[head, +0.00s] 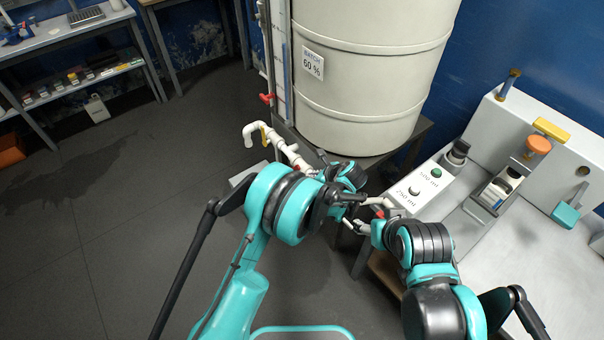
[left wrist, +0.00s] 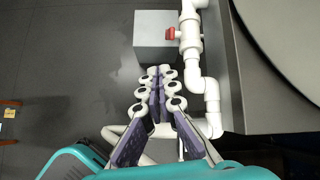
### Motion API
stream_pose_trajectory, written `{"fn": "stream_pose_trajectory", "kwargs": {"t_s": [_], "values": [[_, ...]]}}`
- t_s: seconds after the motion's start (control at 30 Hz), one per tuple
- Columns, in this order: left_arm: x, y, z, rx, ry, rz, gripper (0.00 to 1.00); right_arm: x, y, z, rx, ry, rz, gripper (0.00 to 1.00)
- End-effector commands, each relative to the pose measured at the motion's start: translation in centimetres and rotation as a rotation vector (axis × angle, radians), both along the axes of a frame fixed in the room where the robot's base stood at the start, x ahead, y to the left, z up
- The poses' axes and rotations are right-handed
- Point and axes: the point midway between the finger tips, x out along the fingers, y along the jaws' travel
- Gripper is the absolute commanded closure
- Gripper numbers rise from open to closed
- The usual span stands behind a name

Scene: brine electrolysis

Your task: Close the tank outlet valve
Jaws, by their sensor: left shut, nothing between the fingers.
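A white pipe run with a red-handled valve (left wrist: 173,34) shows in the left wrist view, beside a grey block (left wrist: 153,36). The handle sticks out to the left of the pipe. In the head view the pipe (head: 291,153) comes from below the tank (head: 370,70), and my left arm partly covers that area. My left gripper (left wrist: 159,73) is shut and empty, its tips just short of the valve and apart from the handle. In the head view its fingers are mostly hidden behind my arm. My right gripper (head: 366,214) has its fingers spread at the panel's left edge.
A panel with dosing buttons (head: 425,183) stands right. The floor (head: 130,200) at left is clear.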

Motion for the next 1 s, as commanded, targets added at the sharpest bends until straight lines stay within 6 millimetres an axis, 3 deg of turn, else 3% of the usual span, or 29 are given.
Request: {"fn": "stream_pose_trajectory", "kwargs": {"t_s": [0.1, 0.33, 0.87, 1.0], "values": [[-0.1, -1.9, -3.1, 0.102, 0.030, -0.092, 1.00, 0.0, 0.0, 0.4, 0.000, 0.000, 0.000, 0.38], [-0.1, -2.6, -5.6, 0.177, 0.051, -0.154, 1.00, 0.0, 0.0, 0.3, 0.000, 0.000, 0.000, 0.38], [5.8, 1.7, -12.5, 0.176, 0.051, -0.150, 1.00, 0.0, 0.0, -3.6, 0.000, 0.000, 0.000, 0.38], [7.2, 2.7, -11.0, 0.174, 0.050, -0.151, 1.00, 0.0, 0.0, -4.2, 0.000, 0.000, 0.000, 0.38]]}}
